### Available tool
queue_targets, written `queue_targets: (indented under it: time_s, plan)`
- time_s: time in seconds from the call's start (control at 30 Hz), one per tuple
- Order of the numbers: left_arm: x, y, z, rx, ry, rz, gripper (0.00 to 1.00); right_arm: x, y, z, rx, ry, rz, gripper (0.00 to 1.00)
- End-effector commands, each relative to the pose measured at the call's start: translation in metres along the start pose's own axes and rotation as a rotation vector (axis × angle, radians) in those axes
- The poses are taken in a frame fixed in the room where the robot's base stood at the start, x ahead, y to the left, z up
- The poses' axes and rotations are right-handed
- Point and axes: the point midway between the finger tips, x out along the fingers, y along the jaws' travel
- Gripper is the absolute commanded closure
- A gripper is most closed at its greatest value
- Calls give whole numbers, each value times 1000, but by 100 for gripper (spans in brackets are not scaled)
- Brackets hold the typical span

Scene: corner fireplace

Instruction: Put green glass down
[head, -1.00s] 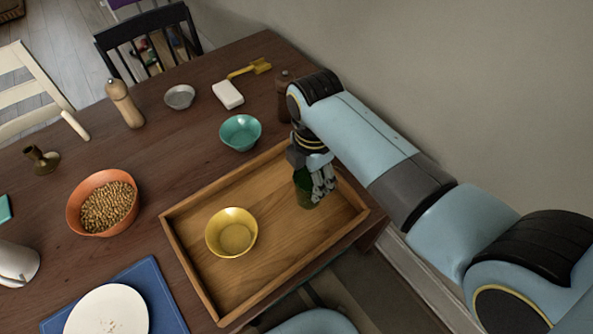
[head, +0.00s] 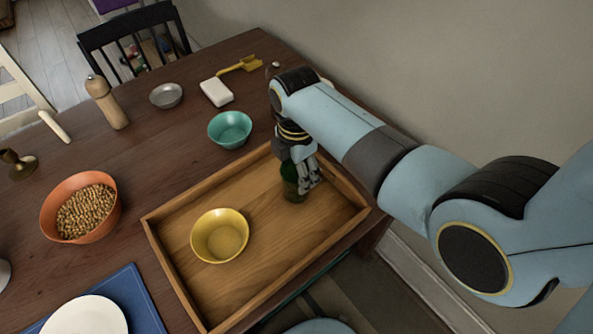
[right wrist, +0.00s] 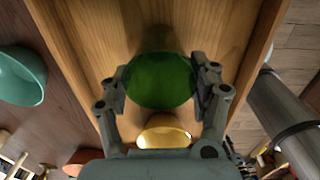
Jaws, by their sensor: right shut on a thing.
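The green glass (head: 292,184) is dark green and upright over the right part of the wooden tray (head: 180,278). My right gripper (head: 306,176) is shut on it. In the right wrist view the green glass (right wrist: 161,80) sits between both fingers of my right gripper (right wrist: 160,82), above the tray's wooden floor. I cannot tell whether the base of the glass touches the tray. A yellow bowl (head: 220,236) stands in the tray to the left of the glass. My left gripper is not in view.
A teal bowl (head: 230,129) stands just behind the tray. An orange bowl of nuts (head: 80,207) and a blue mat (head: 140,298) with a white plate (head: 85,317) lie to the left. The tray floor around the glass is clear.

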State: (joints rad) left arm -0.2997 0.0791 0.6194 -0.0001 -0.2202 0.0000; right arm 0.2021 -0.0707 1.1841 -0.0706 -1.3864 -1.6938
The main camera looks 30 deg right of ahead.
Motion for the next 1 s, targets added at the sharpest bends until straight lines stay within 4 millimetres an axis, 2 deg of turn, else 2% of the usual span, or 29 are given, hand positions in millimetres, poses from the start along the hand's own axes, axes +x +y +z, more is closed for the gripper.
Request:
queue_targets:
  time_s: [0.13,0.17,0.33,0.6,0.73,0.87,1.0]
  plan:
    - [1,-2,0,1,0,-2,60,2,0,0,0,0,0,96]
    - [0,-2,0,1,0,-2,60,2,0,0,0,0,0,36]
    - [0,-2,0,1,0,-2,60,2,0,0,0,0,0,14]
    - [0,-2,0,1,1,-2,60,1,0,0,0,0,0,13]
    - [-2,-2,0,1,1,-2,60,-8,1,0,0,0,2,13]
    - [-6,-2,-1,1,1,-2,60,-32,1,0,0,0,4,13]
    - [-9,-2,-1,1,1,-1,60,-64,1,0,0,0,4,13]
